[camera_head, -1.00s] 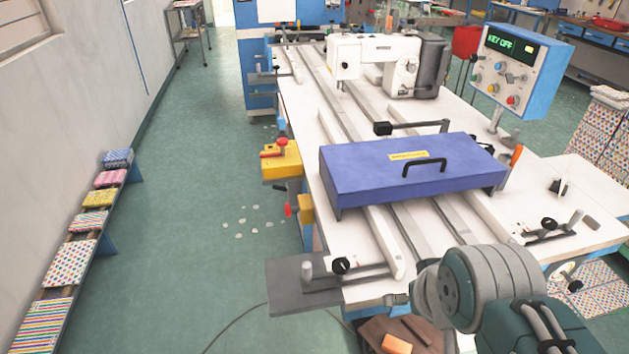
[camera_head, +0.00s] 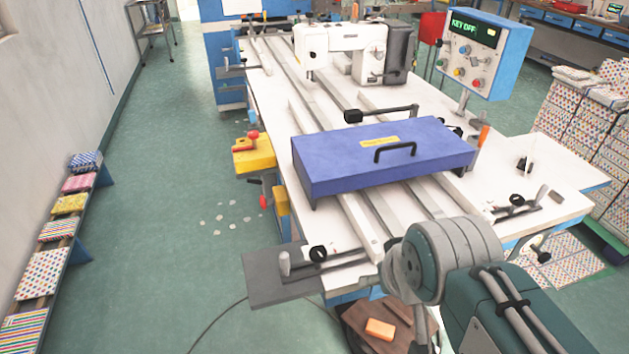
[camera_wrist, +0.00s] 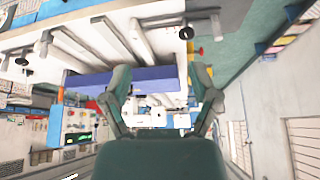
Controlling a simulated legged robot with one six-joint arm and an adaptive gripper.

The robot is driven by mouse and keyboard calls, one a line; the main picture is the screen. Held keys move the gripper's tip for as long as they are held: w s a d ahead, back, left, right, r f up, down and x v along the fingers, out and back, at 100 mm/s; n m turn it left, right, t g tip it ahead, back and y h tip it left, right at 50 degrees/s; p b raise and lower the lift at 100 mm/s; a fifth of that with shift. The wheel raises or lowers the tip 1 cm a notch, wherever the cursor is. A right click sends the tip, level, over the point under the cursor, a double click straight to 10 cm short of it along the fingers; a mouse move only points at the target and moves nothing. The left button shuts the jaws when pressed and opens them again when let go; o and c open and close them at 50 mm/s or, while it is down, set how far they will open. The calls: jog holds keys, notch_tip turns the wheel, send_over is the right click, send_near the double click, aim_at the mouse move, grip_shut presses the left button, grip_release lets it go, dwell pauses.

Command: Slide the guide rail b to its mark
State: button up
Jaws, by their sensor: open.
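Long pale rails run along the white sewing table (camera_head: 560,190). One rail (camera_head: 362,228) comes out from under the blue cover at the front left and another (camera_head: 432,196) farther right. I see no letters on them, so I cannot tell which is guide rail b, and I make out no mark. A black knob (camera_head: 318,254) sits on a slide at the front left corner, another (camera_head: 517,199) at the front right. My gripper (camera_wrist: 163,76) is open and empty in the wrist view, its fingers apart in front of the blue cover (camera_wrist: 150,80). The head view shows my arm, not my gripper.
The blue cover (camera_head: 325,172) with a black handle bridges the rails. The sewing machine (camera_head: 335,45) and control box (camera_head: 482,52) stand behind it. An orange block (camera_head: 380,328) lies below the front.

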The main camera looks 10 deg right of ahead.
jog(key=w+a+f+m+g, duration=0.1)
jog(key=w+a+g, duration=0.15)
jog(key=w, duration=0.25)
jog(key=w+a+m+g, duration=0.1)
jog(key=w+a, duration=0.2)
jog(key=w, duration=0.3)
jog(key=m+g, duration=0.2)
send_over(283, 254)
notch_tip(283, 254, down, 7)
jog(key=shift+s+d+f, duration=0.1)
jog(key=shift+s+d, duration=0.05)
jog(key=shift+f, duration=0.4)
notch_tip(283, 254, down, 10)
jog(key=shift+f, duration=0.15)
